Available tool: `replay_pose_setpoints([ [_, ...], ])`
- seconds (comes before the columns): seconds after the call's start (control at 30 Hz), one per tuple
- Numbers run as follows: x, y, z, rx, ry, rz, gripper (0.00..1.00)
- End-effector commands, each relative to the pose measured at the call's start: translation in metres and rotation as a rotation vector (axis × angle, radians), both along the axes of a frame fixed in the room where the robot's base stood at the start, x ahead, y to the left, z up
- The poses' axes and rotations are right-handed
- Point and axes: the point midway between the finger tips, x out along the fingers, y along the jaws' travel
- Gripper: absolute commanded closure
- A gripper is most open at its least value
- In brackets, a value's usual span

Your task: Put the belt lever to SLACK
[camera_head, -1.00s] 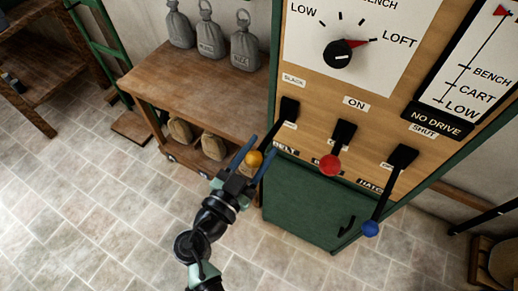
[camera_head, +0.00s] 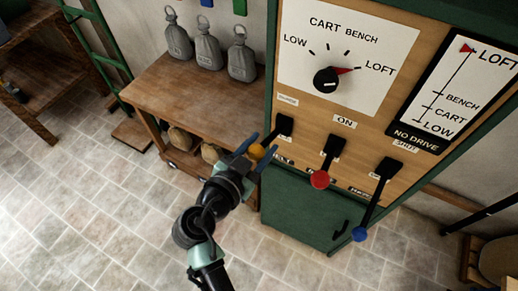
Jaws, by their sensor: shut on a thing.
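The belt lever is a black arm with an orange knob (camera_head: 256,151) at its end, coming out of a black mount (camera_head: 285,124) at the left of the wooden panel (camera_head: 302,112). It sticks out toward the lower left. The SLACK label (camera_head: 287,101) is above the mount; the BELT label (camera_head: 284,160) below is partly hidden. My gripper (camera_head: 254,151) has its two blue fingers on either side of the knob and is shut on it.
A red-knobbed lever (camera_head: 320,180) and a blue-knobbed lever (camera_head: 360,234) hang to the right. A green cabinet (camera_head: 298,212) is below. The tiled floor (camera_head: 100,215) at left is open.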

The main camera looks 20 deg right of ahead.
Motion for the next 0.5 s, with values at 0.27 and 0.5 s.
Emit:
replay_pose_setpoints([
  [0.27, 0.0014, -0.0015, 0.0056, -0.008, -0.011, -0.001, 0.34],
  [0.5, 0.0008, -0.0008, 0.0033, -0.006, -0.007, 0.000, 0.28],
])
